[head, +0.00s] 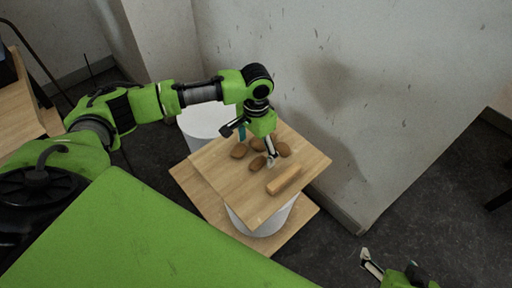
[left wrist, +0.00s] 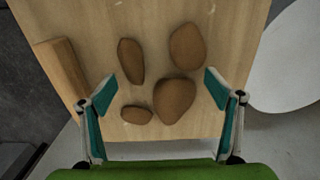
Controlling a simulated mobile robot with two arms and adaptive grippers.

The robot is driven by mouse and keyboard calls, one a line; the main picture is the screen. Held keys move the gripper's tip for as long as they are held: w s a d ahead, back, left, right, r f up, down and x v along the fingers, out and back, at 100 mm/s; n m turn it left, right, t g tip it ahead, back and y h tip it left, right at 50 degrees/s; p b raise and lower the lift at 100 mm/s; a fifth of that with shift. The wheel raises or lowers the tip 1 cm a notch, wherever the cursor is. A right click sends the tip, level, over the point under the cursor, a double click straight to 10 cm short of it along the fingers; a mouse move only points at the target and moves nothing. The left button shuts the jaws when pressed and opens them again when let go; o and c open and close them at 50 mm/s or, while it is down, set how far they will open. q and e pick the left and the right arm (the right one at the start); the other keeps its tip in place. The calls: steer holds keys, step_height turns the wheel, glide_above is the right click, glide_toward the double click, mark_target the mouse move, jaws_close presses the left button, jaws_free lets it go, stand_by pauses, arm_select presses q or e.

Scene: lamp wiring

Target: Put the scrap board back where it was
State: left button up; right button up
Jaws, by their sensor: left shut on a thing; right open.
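A light wooden board (head: 225,168), perhaps the scrap board, lies across the top of a white cylinder (head: 290,211). It fills much of the left wrist view (left wrist: 88,25). Several brown rounded lumps (head: 284,149) and a wooden block (head: 283,180) lie on it. My left gripper (head: 258,148) is over the board. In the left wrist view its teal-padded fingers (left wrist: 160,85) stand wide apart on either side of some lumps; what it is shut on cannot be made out. My right gripper (head: 385,268), partly cut off at the bottom right, is open and empty.
A second wooden board (head: 186,178) shows below the cylinder. A white round surface (head: 203,120) stands behind, and shows at the right in the left wrist view (left wrist: 292,65). A grey wall (head: 400,90) rises close behind. Dark floor (head: 345,240) is clear at the right.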

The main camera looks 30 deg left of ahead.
mark_target(256, 151)
arm_select(q)
steer(key=shift+f, duration=0.5)
arm_select(e)
steer(key=shift+s+d+f, duration=0.1)
steer(key=shift+s+f, duration=0.05)
steer(key=shift+s, duration=0.15)
arm_select(q)
steer(key=o, duration=1.7)
steer(key=shift+o, duration=0.3)
arm_select(e)
steer(key=shift+d, duration=0.1)
arm_select(q)
step_height(256, 151, up, 12)
